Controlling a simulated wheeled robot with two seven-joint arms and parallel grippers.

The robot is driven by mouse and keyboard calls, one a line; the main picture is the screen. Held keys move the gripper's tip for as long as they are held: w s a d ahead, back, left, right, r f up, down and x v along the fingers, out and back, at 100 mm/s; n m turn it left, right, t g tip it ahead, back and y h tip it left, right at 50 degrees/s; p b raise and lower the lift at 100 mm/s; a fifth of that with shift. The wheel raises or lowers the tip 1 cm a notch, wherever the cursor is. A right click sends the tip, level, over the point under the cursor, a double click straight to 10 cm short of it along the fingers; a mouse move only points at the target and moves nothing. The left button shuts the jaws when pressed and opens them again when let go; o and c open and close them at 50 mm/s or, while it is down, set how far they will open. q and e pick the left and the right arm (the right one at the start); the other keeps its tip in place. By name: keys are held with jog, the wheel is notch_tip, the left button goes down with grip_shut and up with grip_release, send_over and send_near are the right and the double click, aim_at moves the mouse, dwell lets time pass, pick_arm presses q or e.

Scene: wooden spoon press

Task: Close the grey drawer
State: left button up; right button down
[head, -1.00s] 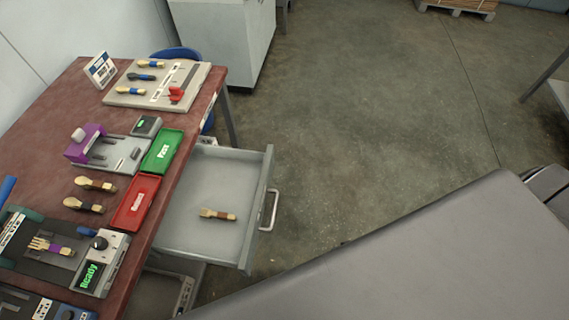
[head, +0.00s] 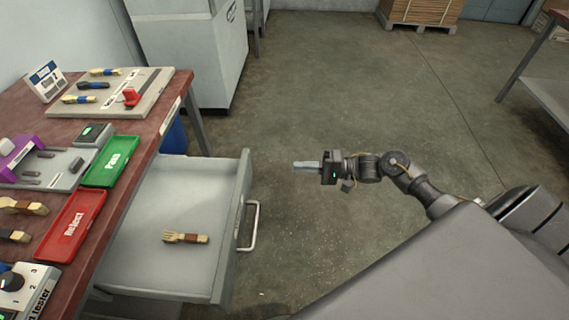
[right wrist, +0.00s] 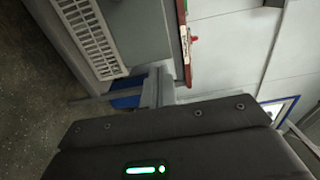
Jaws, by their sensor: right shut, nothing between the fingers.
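The grey drawer (head: 190,262) is pulled out from under the red-brown table in the head view. Its front panel carries a light bar handle (head: 252,228) on the right side. My right gripper (head: 298,165) is shut and empty. It is to the right of the drawer front in the picture, apart from the handle, and points left. My left gripper is not in view.
The table (head: 172,100) holds a green Pass tray (head: 111,162), a red Reject tray (head: 76,225) and a board with several brushes or utensils. A white cabinet (head: 185,60) stands behind. The floor right of the drawer is clear. Another table (head: 550,100) stands at far right.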

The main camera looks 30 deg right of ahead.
aim_at(248, 164)
jog(key=x, duration=1.2)
jog(key=shift+w+a, duration=0.25)
jog(key=shift+a, duration=0.1)
jog(key=shift+a, duration=0.1)
